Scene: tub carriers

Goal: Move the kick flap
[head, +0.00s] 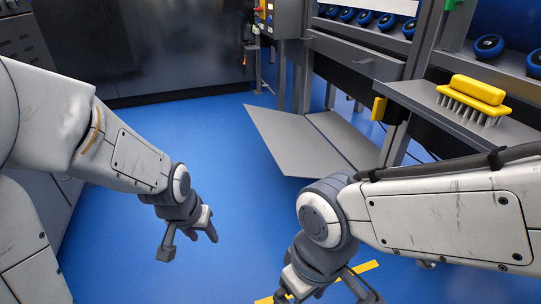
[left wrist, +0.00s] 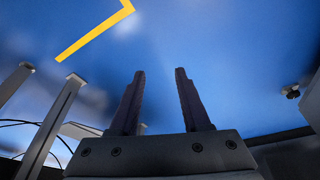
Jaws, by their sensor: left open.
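The kick flap looks to be the flat grey panel (head: 290,141) low under the machine frame. It sticks out at an angle over the blue floor, beside a second grey plate (head: 345,138). My left gripper (head: 190,244) is open and empty above the floor, in front and to the left of the panel, not touching it. Its two fingers show apart in the left wrist view (left wrist: 158,72) with nothing between them. My right gripper (head: 325,290) is at the bottom edge, partly cut off, its fingers apart. My right forearm covers part of the area right of the panel.
A yellow brush (head: 474,98) lies on a grey shelf (head: 425,98) at the right. Blue rollers (head: 488,46) line the conveyor above. A dark cabinet (head: 170,50) stands at the back. The blue floor (head: 225,150) between is clear, with yellow tape (head: 365,267) near the front.

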